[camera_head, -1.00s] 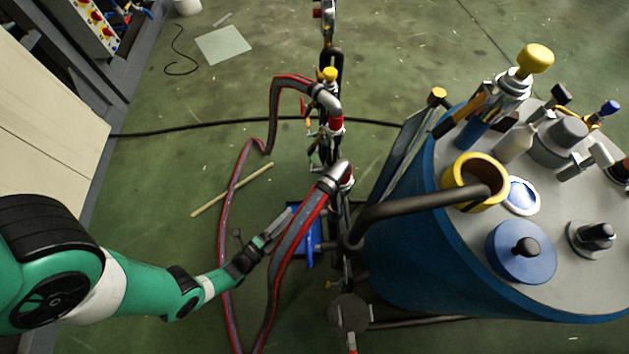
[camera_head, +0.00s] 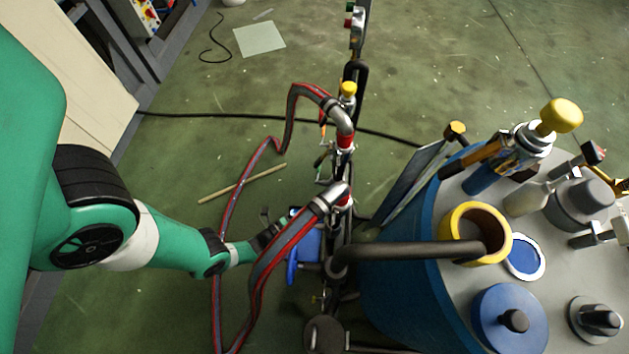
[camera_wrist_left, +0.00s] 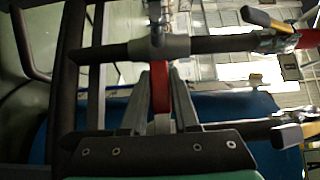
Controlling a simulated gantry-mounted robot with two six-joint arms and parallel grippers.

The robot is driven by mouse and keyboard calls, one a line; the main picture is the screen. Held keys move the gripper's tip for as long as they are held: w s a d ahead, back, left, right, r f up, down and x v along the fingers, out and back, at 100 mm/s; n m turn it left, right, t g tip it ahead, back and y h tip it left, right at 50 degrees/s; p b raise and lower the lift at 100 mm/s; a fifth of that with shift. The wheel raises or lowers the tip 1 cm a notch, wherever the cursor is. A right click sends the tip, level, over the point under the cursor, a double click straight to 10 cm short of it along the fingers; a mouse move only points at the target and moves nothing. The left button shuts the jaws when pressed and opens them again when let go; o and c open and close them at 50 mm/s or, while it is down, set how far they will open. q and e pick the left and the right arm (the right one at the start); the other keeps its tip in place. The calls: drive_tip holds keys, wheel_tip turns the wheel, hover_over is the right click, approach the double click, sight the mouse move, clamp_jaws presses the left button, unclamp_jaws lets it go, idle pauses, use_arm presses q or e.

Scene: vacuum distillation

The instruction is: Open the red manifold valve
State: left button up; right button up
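In the left wrist view, a red valve handle (camera_wrist_left: 160,92) stands upright in the picture, at a grey fitting (camera_wrist_left: 160,48) on a dark horizontal pipe. My left gripper (camera_wrist_left: 159,75) has one finger on each side of the red handle. The fingers stand apart, with what look like narrow gaps beside the handle; contact is hard to judge. In the head view, my left gripper (camera_head: 281,226) reaches to the pipe stand from the left. Its fingertips are largely hidden behind the red-striped hose, and the red handle cannot be made out there. My right gripper is not in view.
The grey hose with red stripes (camera_head: 262,285) loops close beside my left arm. A dark pipe (camera_head: 410,252) runs from the stand to the blue vessel (camera_head: 400,305) on the right.

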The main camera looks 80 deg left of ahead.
use_arm(q)
clamp_jaws()
idle(1.1)
